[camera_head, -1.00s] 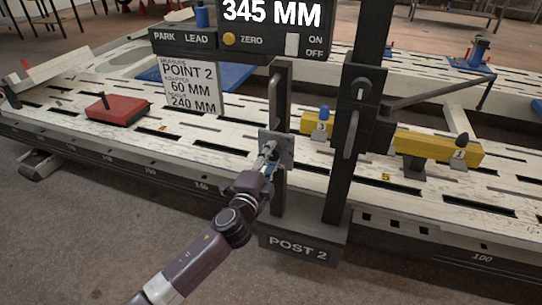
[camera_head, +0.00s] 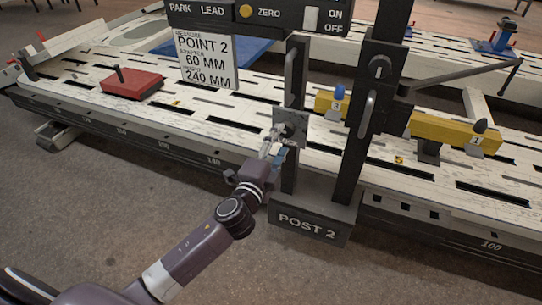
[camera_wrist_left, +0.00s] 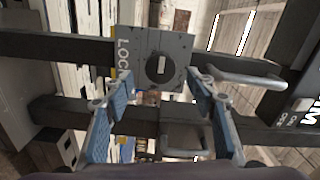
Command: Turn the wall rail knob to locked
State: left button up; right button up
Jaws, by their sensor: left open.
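A grey square plate (camera_head: 291,127) is fixed on the narrow upright of Post 2; my gripper partly hides it in the head view. In the left wrist view the plate (camera_wrist_left: 182,47) carries a round dark knob (camera_wrist_left: 159,69) with a light slot, and lettering starting "LOC" along its left edge. My left gripper (camera_head: 274,142) is in front of the plate, pointing at it. In the left wrist view its blue-padded fingers (camera_wrist_left: 155,86) are open, one on each side below the knob, with nothing between them. My right gripper is out of view.
A metal handle (camera_wrist_left: 248,79) sticks out right of the plate. The thicker upright (camera_head: 357,160) stands right of it, with another dark knob (camera_head: 379,67). A yellow bar (camera_head: 455,131) crosses behind. A red block (camera_head: 132,84) lies on the slotted bench (camera_head: 195,118) at left.

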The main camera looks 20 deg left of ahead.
pick_arm(q)
jog(key=s, duration=0.7)
jog(key=shift+s+a, duration=0.15)
jog(key=shift+s, duration=0.15)
